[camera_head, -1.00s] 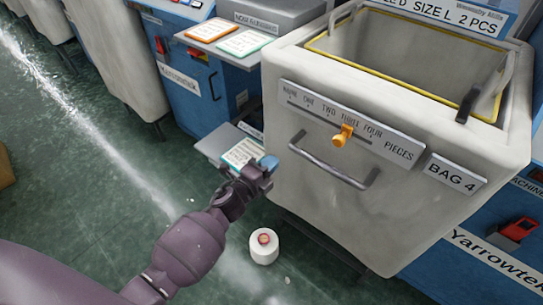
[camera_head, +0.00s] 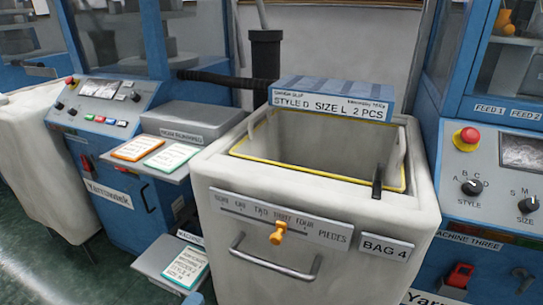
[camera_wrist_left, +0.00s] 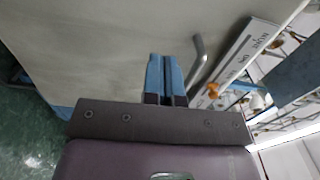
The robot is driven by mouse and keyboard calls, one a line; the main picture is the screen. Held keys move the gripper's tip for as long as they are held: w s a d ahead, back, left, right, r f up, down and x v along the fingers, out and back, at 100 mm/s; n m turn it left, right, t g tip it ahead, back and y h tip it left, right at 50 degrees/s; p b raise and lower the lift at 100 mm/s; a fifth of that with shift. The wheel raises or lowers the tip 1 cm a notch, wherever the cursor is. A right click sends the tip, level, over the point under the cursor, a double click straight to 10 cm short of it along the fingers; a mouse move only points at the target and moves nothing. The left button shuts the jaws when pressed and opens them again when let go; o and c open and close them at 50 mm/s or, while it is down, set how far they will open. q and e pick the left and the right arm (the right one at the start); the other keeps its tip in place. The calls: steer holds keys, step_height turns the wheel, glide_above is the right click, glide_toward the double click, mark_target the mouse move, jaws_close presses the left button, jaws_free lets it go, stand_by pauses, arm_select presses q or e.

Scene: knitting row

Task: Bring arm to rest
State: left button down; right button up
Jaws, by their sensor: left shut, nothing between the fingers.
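My left gripper (camera_wrist_left: 166,78) shows in the left wrist view with its two blue fingers pressed together and nothing between them. It points at the pale front of the bag 4 bin (camera_wrist_left: 110,45), left of the bar handle (camera_wrist_left: 197,62); I cannot tell the gap to the bin. In the head view only a blue bit at the bottom edge, likely a fingertip (camera_head: 193,298), shows. The bin (camera_head: 215,165) carries an orange slider knob (camera_head: 278,232) near the middle of its piece-count scale. The knob also shows in the wrist view (camera_wrist_left: 213,90). My right gripper is not in view.
A lower shelf with a card (camera_head: 187,267) is left of the bin. An upper shelf holds an orange-edged card (camera_head: 136,149) and a teal-edged card (camera_head: 171,157). Machine three's panel (camera_head: 485,190) is at the right. Green floor (camera_head: 30,255) is clear at lower left.

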arm_select(q)
steer(key=s+a+r+n+g+y+p, duration=0.1)
steer(key=s+n+g+p, duration=0.1)
steer(key=s+n, duration=0.4)
steer(key=s+a+r+n+g+y+p, duration=0.2)
steer(key=s+n+p, duration=0.2)
steer(key=s+n, duration=0.3)
steer(key=s+a+r+n+g+y+p, duration=0.1)
steer(key=s+a+n+g+y+p, duration=0.1)
steer(key=s+n, duration=0.5)
steer(key=s+p, duration=0.1)
steer(key=s, duration=0.5)
steer(key=shift+a+r, duration=0.15)
steer(key=shift+r, duration=0.1)
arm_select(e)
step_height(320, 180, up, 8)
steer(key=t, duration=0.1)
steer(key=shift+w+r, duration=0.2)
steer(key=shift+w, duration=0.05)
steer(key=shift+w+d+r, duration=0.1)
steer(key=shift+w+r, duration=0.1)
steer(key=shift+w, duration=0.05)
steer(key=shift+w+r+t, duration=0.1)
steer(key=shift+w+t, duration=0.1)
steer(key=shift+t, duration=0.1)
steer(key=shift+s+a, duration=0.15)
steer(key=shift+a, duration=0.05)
